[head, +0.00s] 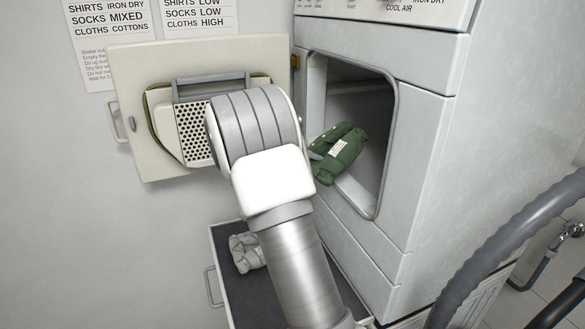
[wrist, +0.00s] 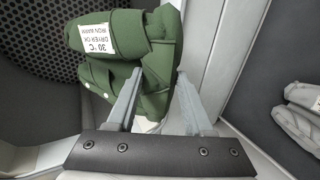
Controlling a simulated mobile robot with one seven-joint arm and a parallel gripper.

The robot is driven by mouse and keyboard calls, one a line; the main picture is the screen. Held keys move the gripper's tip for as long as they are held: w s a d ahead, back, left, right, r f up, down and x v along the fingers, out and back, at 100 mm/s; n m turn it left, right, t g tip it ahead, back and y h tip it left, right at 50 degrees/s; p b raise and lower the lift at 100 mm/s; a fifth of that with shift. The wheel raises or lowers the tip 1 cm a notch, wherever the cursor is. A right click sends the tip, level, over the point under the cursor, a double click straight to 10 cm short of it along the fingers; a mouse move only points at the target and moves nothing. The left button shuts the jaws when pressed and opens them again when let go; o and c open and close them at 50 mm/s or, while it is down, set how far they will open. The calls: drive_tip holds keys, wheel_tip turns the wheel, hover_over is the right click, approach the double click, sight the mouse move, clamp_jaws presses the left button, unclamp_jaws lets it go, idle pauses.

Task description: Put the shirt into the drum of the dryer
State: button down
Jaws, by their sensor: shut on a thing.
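The shirt (head: 338,152) is a folded dark green bundle with a white label, in front of the open drum mouth of the dryer (head: 430,150). It looks partly across the opening's lower left rim. In the wrist view the shirt (wrist: 120,45) shows its label reading 30 °C, dryer OK, iron warm. My gripper (wrist: 160,88) is shut on the shirt's near edge, and the bundle extends beyond the fingers. In the head view my wrist hides most of the fingers. The drum (head: 362,110) is dark inside, and no other item shows in its visible part.
The dryer door (head: 150,75) stands open on the left, behind my arm. Below, an open dark tray or drawer (head: 217,250) holds a grey folded garment (head: 246,252), also at the right in the wrist view (wrist: 300,115). A grey hose (head: 500,245) curves at the lower right.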

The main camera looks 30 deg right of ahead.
drive_tip(key=s+d+f, duration=0.2)
drive_tip(key=d+f, duration=0.1)
drive_tip(key=d, duration=1.6)
drive_tip(key=shift+d+p, duration=0.15)
drive_tip(key=shift+p, duration=0.25)
drive_tip(key=shift+r, duration=0.1)
drive_tip(key=shift+c, duration=1)
unclamp_jaws()
drive_tip(key=shift+s, duration=0.1)
